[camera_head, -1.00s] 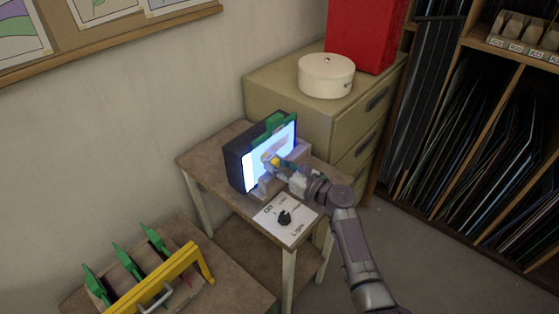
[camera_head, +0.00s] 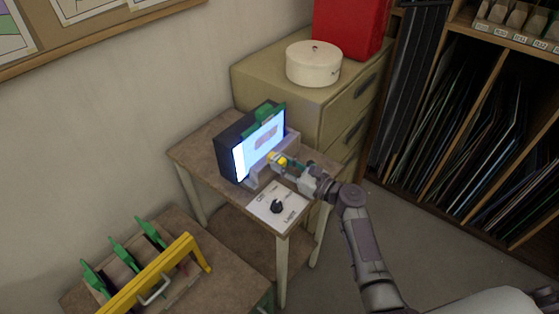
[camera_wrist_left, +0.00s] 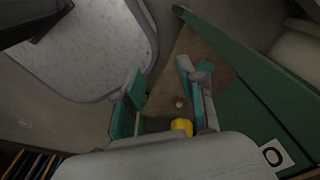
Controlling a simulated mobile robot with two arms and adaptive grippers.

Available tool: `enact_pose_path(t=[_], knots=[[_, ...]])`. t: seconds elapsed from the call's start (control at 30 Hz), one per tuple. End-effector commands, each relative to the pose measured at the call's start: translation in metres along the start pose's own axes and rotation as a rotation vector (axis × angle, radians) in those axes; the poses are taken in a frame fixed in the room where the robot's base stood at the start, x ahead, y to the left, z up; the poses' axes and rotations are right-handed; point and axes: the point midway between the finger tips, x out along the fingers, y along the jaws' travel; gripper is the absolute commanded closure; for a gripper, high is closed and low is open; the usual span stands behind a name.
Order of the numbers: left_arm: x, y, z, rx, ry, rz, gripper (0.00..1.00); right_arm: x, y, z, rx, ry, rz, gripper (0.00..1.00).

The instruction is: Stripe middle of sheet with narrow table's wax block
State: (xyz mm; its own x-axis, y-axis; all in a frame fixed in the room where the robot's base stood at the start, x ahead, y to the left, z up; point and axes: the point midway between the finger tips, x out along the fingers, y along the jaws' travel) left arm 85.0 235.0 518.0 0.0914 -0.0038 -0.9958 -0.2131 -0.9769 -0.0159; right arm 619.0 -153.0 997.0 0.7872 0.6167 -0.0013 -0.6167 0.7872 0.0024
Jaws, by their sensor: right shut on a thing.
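The sheet stands upright on the black light box on the narrow table (camera_head: 205,155), under a green clip (camera_head: 265,115). A greyish-brown patch (camera_head: 268,137) shows near the sheet's middle. My left gripper (camera_wrist_left: 160,70) is outside the head view; in the left wrist view its teal fingers are apart, with a yellow thing near their base.
A white panel with a black knob (camera_head: 277,207) lies on the narrow table in front of the box. A lower table holds a yellow-handled rack with green clips (camera_head: 150,277). A cabinet (camera_head: 285,90) with a round white tin (camera_head: 313,65) stands behind.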

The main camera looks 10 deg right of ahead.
Motion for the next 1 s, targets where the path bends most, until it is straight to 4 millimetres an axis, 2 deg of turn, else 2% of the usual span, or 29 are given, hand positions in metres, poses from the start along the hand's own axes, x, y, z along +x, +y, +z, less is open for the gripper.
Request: enact_pose_path(t=[0.27, 0.6, 1.0], knots=[[-0.002, 0.0, 0.0, 0.0, 0.0, 0.0, 0.6, -0.003, 0.0, 0.0, 0.0, 0.0, -0.001, 1.0], [-0.01, 0.0, -0.001, 0.0, 0.0, 0.0, 0.6, -0.029, 0.0, 0.001, -0.001, 0.0, -0.001, 1.0], [-0.009, 0.0, -0.001, 0.0, 0.0, 0.0, 0.6, -0.03, 0.0, 0.0, 0.0, 0.0, 0.0, 1.0]])
